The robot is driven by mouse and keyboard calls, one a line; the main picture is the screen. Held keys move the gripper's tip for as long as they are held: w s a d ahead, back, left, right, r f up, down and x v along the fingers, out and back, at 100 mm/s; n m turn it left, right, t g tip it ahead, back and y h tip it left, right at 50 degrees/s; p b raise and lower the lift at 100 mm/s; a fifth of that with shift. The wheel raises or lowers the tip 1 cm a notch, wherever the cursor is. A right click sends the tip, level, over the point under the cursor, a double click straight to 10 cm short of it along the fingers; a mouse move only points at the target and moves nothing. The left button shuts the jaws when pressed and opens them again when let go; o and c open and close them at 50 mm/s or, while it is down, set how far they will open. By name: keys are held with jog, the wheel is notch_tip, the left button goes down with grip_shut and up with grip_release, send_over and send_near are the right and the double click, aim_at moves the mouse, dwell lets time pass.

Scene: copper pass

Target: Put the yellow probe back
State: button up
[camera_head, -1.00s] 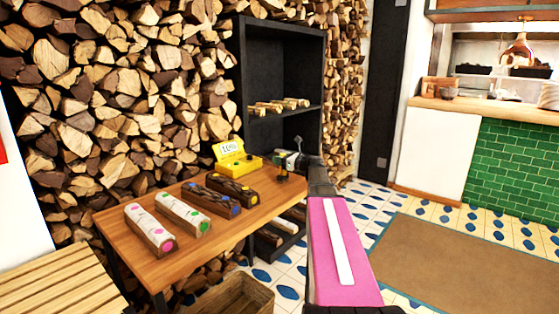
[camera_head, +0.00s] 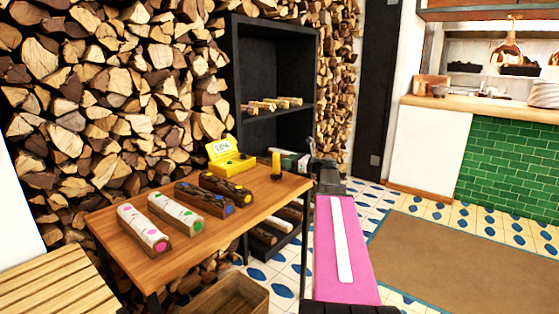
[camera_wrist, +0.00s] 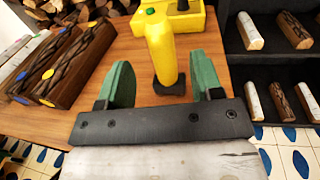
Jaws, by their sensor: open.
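The yellow probe (camera_head: 276,164) stands upright near the right end of the wooden table, with a dark lower end. In the wrist view the probe (camera_wrist: 161,45) shows in line with the gap between my green fingertips, its black end low in that gap. My gripper (camera_head: 298,161) is open, just right of the probe in the head view. No finger clearly touches it. The yellow meter (camera_head: 232,163) with a raised display sits at the table's back edge, left of the probe. It also shows in the wrist view (camera_wrist: 200,20), behind the probe, with a green button.
Several log samples with coloured dots, such as the pink-dotted one (camera_head: 142,228), lie on the wooden table (camera_head: 180,250). A black shelf (camera_head: 275,60) holding split wood stands behind it. A wooden crate (camera_head: 230,297) is below, and a slatted bench (camera_head: 50,285) at left.

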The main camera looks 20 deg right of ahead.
jog(key=shift+v, duration=1.75)
